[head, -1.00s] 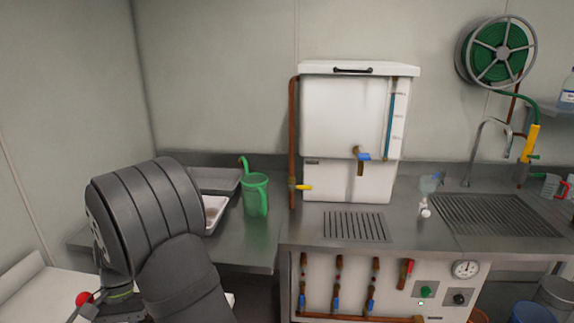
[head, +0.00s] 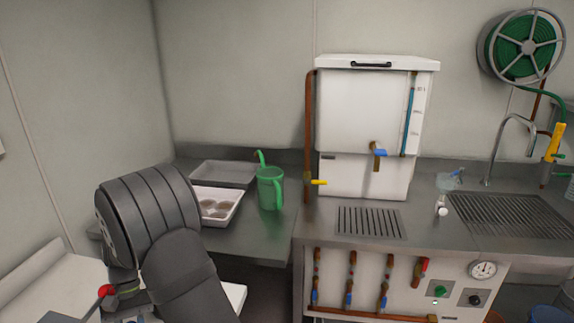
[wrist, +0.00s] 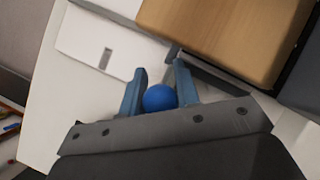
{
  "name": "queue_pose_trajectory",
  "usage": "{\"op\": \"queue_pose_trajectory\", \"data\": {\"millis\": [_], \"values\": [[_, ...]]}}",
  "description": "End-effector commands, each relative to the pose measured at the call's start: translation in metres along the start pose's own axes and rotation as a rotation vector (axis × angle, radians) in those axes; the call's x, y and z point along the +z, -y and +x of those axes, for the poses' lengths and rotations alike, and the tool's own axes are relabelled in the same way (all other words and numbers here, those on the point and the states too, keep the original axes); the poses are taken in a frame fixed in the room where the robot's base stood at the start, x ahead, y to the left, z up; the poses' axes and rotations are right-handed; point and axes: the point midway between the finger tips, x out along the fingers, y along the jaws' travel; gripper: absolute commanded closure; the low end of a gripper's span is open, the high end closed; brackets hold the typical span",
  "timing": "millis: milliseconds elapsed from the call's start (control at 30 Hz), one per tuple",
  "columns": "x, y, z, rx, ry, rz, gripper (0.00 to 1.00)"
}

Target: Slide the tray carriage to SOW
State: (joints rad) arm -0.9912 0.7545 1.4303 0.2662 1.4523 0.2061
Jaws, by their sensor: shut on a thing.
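In the wrist view my gripper (wrist: 157,78) is shut on a round blue knob (wrist: 159,98), which sits between its two grey-blue fingers. What the knob is fixed to is hidden behind the gripper. A flat brown panel (wrist: 225,35) with a dark edge lies just beyond the fingers at the upper right; I cannot tell if it is part of the tray carriage. A white plate with a grey slot (wrist: 107,58) lies at the upper left. In the head view my arm hides the gripper and the knob. No SOW mark can be read.
In the head view a white tray with brown round contents (head: 217,206), a grey tray (head: 223,174) and a green jug (head: 271,188) stand on the steel bench. A red ball (head: 106,291) shows beside my arm, near a white surface (head: 50,283) at lower left.

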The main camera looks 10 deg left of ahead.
Motion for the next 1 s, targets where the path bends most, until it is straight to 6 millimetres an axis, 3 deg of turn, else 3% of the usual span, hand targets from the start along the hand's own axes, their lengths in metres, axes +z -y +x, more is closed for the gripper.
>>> {"op": "queue_pose_trajectory", "data": {"millis": [33, 767, 833, 867, 967, 1000], "values": [[-0.030, 0.045, -0.045, -0.076, -0.113, 0.366, 0.84], [-0.037, 0.055, -0.048, -0.075, -0.112, 0.365, 0.83], [-0.037, 0.057, -0.049, -0.076, -0.112, 0.365, 0.74], [-0.037, 0.056, -0.050, -0.076, -0.113, 0.363, 0.58], [-0.037, 0.055, -0.051, -0.076, -0.114, 0.364, 0.79], [-0.037, 0.055, -0.051, -0.076, -0.114, 0.363, 0.61]]}}
